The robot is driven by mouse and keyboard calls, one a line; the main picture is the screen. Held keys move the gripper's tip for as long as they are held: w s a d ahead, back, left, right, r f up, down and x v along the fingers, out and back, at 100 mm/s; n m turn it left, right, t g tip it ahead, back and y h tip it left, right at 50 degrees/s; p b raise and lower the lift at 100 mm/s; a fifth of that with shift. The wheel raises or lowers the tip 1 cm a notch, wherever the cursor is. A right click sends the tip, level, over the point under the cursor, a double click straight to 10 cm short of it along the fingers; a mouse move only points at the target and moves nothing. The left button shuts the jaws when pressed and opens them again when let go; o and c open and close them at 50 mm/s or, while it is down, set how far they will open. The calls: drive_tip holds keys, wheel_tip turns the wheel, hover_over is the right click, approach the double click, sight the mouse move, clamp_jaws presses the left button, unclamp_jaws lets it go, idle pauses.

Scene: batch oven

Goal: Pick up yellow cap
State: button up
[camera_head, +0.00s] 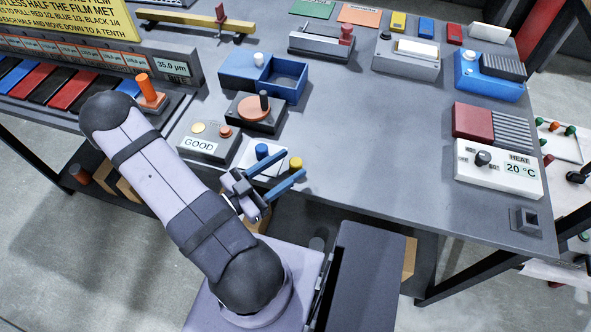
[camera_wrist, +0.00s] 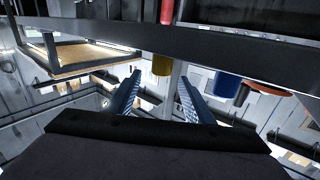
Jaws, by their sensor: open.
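The yellow cap (camera_head: 295,163) is a short cylinder at the right end of a small white plate (camera_head: 247,160) near the table's front edge. A blue cap (camera_head: 262,150) stands on the same plate to its left. My gripper (camera_head: 293,165) is open, with its two blue fingers pointing toward the yellow cap, which shows around their tips. In the wrist view the yellow cap (camera_wrist: 162,64) appears beyond and roughly between the parted fingertips (camera_wrist: 160,83), and the blue cap (camera_wrist: 227,85) is off to the right. No contact is visible.
A grey GOOD box (camera_head: 209,142) and a box with an orange disc (camera_head: 257,112) stand just behind the plate. A blue tray (camera_head: 290,84) is farther back. The table (camera_head: 385,165) to the right of the caps is clear up to the white heat panel (camera_head: 497,172).

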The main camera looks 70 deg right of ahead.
sight(296, 163)
drive_tip(key=shift+s+f, duration=0.1)
drive_tip(key=shift+f, duration=0.2)
drive_tip(key=shift+p+x, duration=0.4)
drive_tip(key=shift+x, duration=0.65)
drive_tip(key=shift+s+d+r+p, duration=0.1)
drive_tip(key=shift+s+d+p, duration=0.25)
drive_tip(key=shift+d+p, duration=0.15)
drive_tip(key=shift+f+p+x, duration=0.2)
drive_tip(key=shift+p+x, duration=0.65)
drive_tip(key=shift+x, duration=1.15)
drive_tip(key=shift+w, duration=0.15)
drive_tip(key=c, duration=1.1)
